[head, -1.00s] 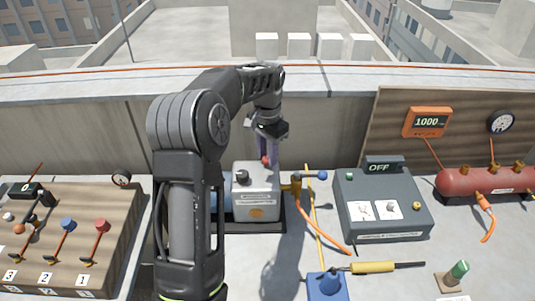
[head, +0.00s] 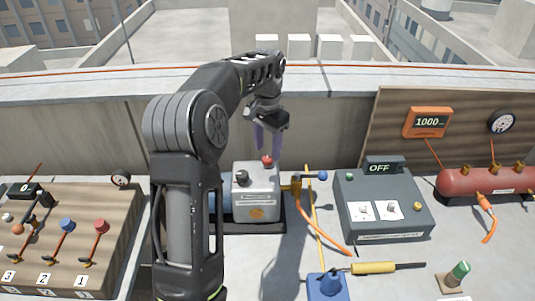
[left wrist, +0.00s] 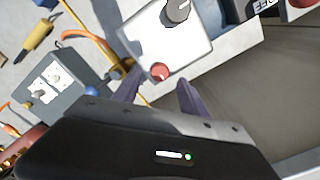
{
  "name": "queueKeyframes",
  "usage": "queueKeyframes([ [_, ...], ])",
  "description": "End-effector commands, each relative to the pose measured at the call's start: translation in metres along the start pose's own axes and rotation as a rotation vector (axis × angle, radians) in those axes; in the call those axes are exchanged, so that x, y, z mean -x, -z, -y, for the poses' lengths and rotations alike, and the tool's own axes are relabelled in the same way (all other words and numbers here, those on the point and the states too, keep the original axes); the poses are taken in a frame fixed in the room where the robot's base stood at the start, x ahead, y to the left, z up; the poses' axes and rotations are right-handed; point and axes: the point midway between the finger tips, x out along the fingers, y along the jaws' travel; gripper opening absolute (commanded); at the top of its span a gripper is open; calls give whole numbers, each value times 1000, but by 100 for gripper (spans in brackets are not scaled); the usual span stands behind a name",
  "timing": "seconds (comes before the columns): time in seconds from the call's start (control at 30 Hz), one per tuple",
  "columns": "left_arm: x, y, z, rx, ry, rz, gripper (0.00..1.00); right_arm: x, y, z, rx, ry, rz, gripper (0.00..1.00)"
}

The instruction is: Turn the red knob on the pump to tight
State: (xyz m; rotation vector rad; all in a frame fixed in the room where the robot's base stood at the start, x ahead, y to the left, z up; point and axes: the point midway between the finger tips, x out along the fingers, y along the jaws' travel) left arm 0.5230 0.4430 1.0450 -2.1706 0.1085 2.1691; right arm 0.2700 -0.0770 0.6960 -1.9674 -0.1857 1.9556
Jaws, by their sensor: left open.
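The pump (head: 257,200) is a pale grey box on a dark base in the middle of the head view. The red knob (head: 267,161) is on its top at the back right, and a dark knob (head: 241,175) is at its left. In the left wrist view the red knob (left wrist: 160,72) shows beyond and between the fingers, with the dark knob (left wrist: 177,10) farther off. My left gripper (head: 268,150) is open above the red knob, its purple fingers pointing down. It also shows in the left wrist view (left wrist: 160,92). My right gripper is not in view.
A grey box reading OFF (head: 382,205) stands right of the pump. A brass valve with a blue-tipped handle (head: 310,176) and an orange hose (head: 330,238) lie between them. A wooden board with levers (head: 70,235) is at left. A parapet wall (head: 330,130) runs behind.

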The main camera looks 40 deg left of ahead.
Motion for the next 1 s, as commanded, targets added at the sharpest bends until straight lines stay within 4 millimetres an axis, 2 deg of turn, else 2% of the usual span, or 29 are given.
queueKeyframes([
  [0.13,25,1,0,0,1,-4,50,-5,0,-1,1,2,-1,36],
  [0.2,39,1,0,-1,1,-2,50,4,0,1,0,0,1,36],
  [0.3,47,0,0,-1,0,-1,50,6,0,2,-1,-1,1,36],
  [1.0,48,0,0,-1,0,0,50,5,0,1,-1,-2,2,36],
])
